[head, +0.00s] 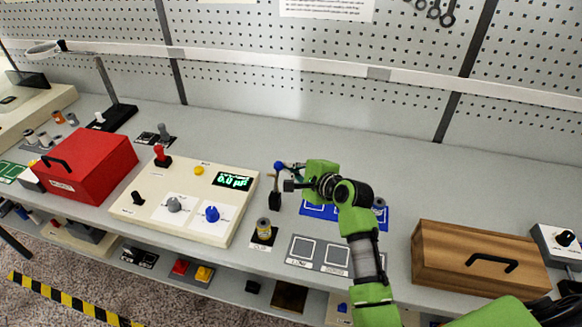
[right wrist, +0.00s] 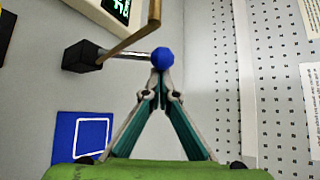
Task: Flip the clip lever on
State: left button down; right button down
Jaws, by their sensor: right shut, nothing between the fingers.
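The clip lever shows in the head view as a small black block (head: 275,200) with a thin brass-coloured post and a blue ball (head: 280,166) at its top. In the right wrist view the black block (right wrist: 80,56), the angled brass bar (right wrist: 132,40) and the blue ball (right wrist: 162,57) are close. My right gripper (right wrist: 161,78) is shut and empty. Its fingertips are right at the blue ball and appear to touch it, though a small gap cannot be ruled out. My left gripper is not in view.
A control panel (head: 150,205) with knobs and a lit display stands left of the lever. A red box (head: 95,168) is farther left. A blue marked mat (head: 316,210) lies beneath my right arm. A wooden box (head: 475,258) stands at the right. Pegboard rises behind.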

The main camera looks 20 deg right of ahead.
jog(key=shift+s, duration=0.1)
jog(key=shift+s+a+r+b, duration=0.1)
jog(key=shift+r+b, duration=0.1)
jog(key=shift+b, duration=0.15)
jog(key=shift+s+n+t, duration=0.1)
jog(key=shift+n+t, duration=0.2)
jog(key=shift+t, duration=0.1)
jog(key=s+a+n+t+y+b, duration=0.1)
jog(key=s+a+n+t+b, duration=0.4)
jog(key=b, duration=0.9)
jog(key=shift+s+r+n+t+b, duration=0.2)
jog(key=shift+s+n+t+b, duration=0.2)
jog(key=shift+s+n+t, duration=0.65)
jog(key=shift+s+a+f, duration=0.1)
jog(key=shift+s, duration=0.05)
